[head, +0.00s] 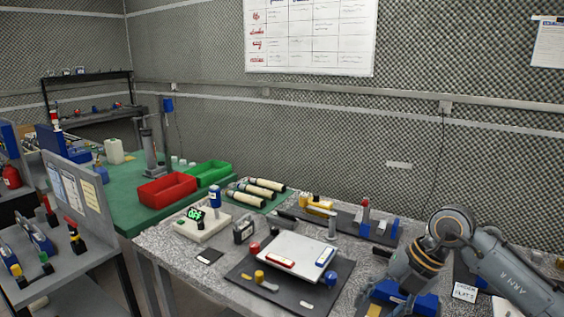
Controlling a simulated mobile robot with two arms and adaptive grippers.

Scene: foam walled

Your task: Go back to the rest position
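My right arm comes in from the right edge, bends at a grey joint and points down toward the bench. My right gripper (399,285) is at its lower end, by a blue block-like object (424,302) at the front right of the bench. Its fingertips are too dark and small to make out, so I cannot tell whether it is open or touches the blue object. My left arm and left gripper are not in view.
The speckled bench (155,240) holds a dark mat (240,274) with a white case (295,248), a scale (190,228) and tools. Red (167,189) and green (212,173) bins stand on a green table. A grey cart (85,262) is at left. A foam wall stands behind.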

